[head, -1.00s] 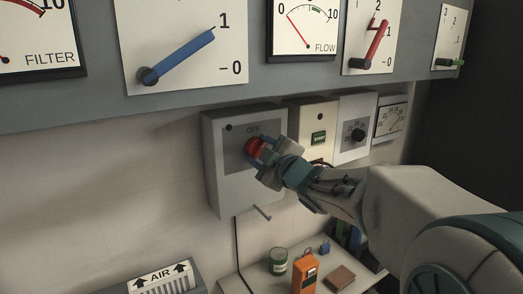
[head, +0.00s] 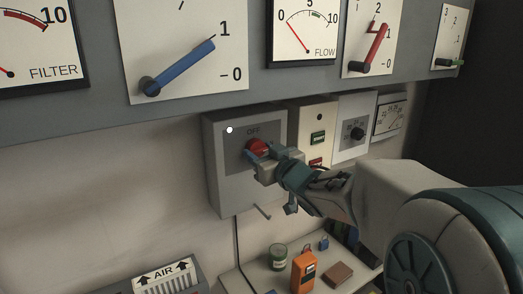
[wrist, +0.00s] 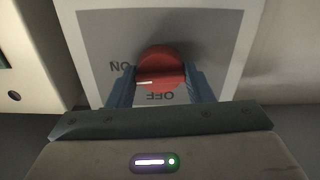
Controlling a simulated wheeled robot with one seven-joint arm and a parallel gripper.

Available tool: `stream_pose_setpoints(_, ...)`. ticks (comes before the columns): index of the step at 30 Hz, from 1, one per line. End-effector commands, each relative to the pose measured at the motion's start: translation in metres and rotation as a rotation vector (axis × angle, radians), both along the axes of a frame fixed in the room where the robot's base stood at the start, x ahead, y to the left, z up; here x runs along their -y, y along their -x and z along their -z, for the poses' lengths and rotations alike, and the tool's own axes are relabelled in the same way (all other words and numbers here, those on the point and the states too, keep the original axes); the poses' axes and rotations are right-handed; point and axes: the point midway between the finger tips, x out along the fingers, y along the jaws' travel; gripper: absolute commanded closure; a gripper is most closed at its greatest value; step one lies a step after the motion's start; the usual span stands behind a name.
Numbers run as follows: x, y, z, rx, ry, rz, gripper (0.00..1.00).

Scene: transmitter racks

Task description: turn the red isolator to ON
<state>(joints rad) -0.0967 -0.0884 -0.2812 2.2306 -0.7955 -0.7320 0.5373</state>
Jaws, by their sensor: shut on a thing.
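The red isolator (head: 258,146) is a round red knob on a grey box (head: 225,175), with OFF printed above it in the head view. In the wrist view the knob (wrist: 162,66) appears upside down, with OFF below it and ON at its left. Its white mark lies level and points left, towards the ON side. A small lamp (head: 229,129) at the box's upper left glows white. My gripper (head: 258,155) is shut on the knob; in the wrist view its blue fingers (wrist: 162,88) stand on either side of it.
A panel with a blue lever (head: 180,68) and gauges is above. A shelf below holds an orange device (head: 303,271) and a green can (head: 278,257).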

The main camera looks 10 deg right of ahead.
Motion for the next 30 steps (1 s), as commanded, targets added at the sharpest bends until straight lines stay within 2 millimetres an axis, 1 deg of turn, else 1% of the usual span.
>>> stream_pose_setpoints(9, 0.0004, -0.0001, -0.0011, -0.026, -0.085, 0.001, 0.76)
stream_pose_setpoints(23, 0.0002, -0.0001, -0.0009, -0.029, -0.097, 0.001, 0.76)
stream_pose_setpoints(24, 0.0002, -0.0001, -0.0009, -0.029, -0.097, 0.001, 0.45)
stream_pose_setpoints(25, 0.0002, -0.0001, -0.0009, -0.029, -0.097, 0.001, 0.37)
stream_pose_setpoints(26, 0.0002, -0.0001, -0.0009, -0.029, -0.097, 0.001, 0.33)
stream_pose_setpoints(30, 0.0001, 0.0000, -0.0006, -0.030, -0.095, 0.000, 0.33)
